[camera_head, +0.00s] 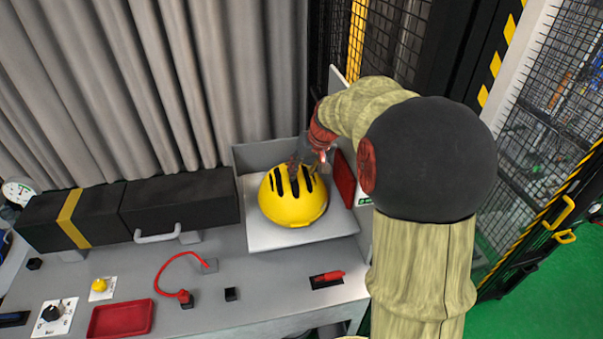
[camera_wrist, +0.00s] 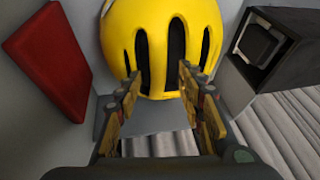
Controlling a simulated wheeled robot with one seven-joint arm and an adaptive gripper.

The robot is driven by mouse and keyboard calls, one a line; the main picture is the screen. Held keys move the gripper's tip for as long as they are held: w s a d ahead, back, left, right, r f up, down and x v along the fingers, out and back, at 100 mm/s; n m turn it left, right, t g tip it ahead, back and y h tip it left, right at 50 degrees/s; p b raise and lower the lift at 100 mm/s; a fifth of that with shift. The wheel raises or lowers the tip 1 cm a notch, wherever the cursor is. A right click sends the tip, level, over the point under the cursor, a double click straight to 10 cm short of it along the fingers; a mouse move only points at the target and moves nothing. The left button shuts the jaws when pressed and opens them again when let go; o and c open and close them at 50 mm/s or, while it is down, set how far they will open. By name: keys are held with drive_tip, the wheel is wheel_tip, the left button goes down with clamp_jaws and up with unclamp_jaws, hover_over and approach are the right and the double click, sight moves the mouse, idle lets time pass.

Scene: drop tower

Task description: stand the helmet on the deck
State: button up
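The yellow helmet (camera_head: 292,203) with dark vent slots sits dome up on a light grey platform (camera_head: 262,237) at the back of the bench, between low grey walls. It also shows in the wrist view (camera_wrist: 162,40), filling the upper middle. My gripper (camera_head: 308,166) is at the helmet's back upper side, partly hidden in the head view. In the wrist view, its two fingers (camera_wrist: 158,88) are apart, with the tips at the helmet's near edge. I cannot tell whether they touch the shell. No separate surface marked as the deck can be told.
A red block (camera_head: 343,178) stands at the platform's right wall. A long black case (camera_head: 180,200) lies left. A red cable (camera_head: 165,275), a red tray (camera_head: 121,318) and knobs are on the bench front. A mesh fence (camera_head: 550,110) stands right.

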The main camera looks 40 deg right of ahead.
drive_tip(key=v, duration=1)
drive_tip(key=shift+f, duration=0.1)
drive_tip(key=s+a+f+n+b, duration=0.2)
drive_tip(key=s+a+f+b, duration=0.8)
drive_tip(key=a, duration=0.3)
drive_tip(key=s+a+f+n+b, duration=0.2)
drive_tip(key=s+a+f+b, duration=0.8)
drive_tip(key=a+f+b, duration=0.2)
drive_tip(key=shift+s+a+f+n+t, duration=0.2)
drive_tip(key=shift+a+n+t, duration=0.2)
drive_tip(key=shift+a, duration=0.25)
